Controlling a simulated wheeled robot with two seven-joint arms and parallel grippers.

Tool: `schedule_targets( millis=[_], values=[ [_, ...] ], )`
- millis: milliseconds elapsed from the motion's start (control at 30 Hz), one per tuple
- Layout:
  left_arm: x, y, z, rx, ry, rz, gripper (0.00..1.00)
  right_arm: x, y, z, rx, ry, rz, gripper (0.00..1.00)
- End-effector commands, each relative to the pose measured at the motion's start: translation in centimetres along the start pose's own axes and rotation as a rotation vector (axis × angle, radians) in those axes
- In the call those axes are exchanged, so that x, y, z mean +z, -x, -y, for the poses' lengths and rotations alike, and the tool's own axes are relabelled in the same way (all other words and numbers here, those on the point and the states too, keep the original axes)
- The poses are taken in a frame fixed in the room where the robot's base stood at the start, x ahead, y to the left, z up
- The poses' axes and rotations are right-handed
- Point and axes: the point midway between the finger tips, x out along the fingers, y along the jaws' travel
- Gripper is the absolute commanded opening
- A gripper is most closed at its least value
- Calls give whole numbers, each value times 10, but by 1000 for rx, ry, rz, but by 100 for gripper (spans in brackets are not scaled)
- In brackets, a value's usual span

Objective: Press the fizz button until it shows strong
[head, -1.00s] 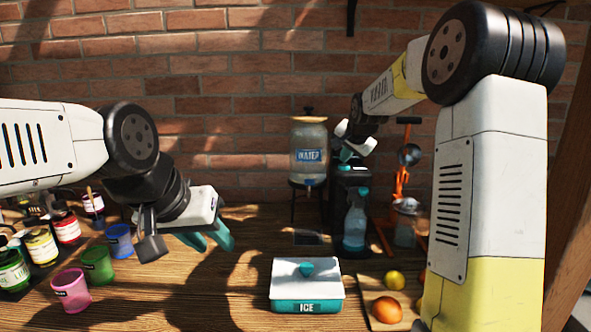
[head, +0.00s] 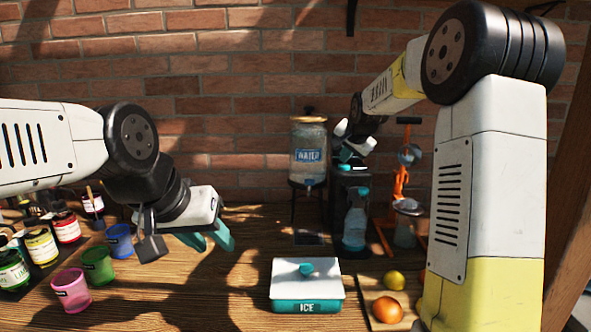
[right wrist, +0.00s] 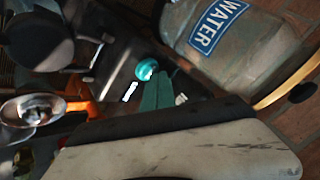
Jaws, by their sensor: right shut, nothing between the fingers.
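I cannot read any strength word there. My right gripper (head: 346,155) is over the machine's top, shut and empty. Its teal fingers (right wrist: 159,90) end close beside the button; I cannot tell if they touch it. My left gripper (head: 208,238) hangs open and empty over the left of the table.
An orange press (head: 399,185) is to the right. An ice box (head: 306,287), a board with fruit (head: 387,309), and cups and jars (head: 72,290) stand nearer.

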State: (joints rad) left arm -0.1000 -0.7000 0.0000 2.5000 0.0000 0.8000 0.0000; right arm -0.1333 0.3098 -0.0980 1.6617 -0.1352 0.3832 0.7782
Motion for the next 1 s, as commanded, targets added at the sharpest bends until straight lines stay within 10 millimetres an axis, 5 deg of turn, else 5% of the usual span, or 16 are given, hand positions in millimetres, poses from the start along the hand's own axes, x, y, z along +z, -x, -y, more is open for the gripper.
schedule_targets(
  millis=[1000],
  values=[
    [0,0,0,0,0,0,36,-31,42,30,0,-1,-1,0]
  ],
)
